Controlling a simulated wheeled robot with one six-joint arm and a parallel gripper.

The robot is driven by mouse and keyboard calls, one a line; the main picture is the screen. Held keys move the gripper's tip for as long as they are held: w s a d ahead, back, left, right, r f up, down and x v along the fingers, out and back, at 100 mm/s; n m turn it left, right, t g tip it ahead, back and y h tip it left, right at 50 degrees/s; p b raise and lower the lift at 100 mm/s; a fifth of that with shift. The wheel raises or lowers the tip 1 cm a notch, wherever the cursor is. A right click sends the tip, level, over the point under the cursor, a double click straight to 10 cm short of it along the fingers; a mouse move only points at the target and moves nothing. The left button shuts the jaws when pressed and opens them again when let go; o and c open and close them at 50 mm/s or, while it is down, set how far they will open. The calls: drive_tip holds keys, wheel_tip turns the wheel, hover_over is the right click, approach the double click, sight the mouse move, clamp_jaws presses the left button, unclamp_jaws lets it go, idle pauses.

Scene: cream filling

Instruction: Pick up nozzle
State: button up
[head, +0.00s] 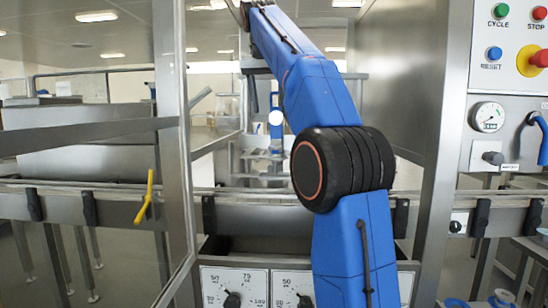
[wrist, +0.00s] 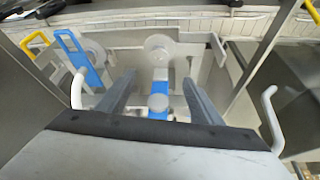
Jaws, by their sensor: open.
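My gripper (wrist: 158,78) is open in the wrist view, with its two grey fingers spread apart and pointing into a metal frame. Between and below the fingertips is a blue piece with a pale round cap (wrist: 158,101), which may be the nozzle; I cannot tell for certain. The fingers appear apart from it, one on each side. My gripper is not clearly seen in the head view.
In the wrist view, a blue handle (wrist: 80,60) and a yellow handle (wrist: 37,42) lie to the left, with a pale disc (wrist: 160,46) ahead. Metal walls enclose the sides. In the head view, a yellow lever (head: 146,196) and control panel (head: 510,60) flank the machine.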

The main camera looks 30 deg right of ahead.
hover_over(275, 146)
drive_tip(key=s+a, duration=0.2)
wheel_tip(275, 146, down, 7)
drive_tip(key=x, duration=0.4)
drive_tip(key=shift+s+a+f, duration=0.15)
drive_tip(key=shift+s+f, duration=0.05)
drive_tip(key=shift+s, duration=0.05)
drive_tip(key=shift+w+f, duration=0.25)
drive_tip(key=shift+f, duration=0.35)
drive_tip(key=shift+c, duration=0.3)
clamp_jaws()
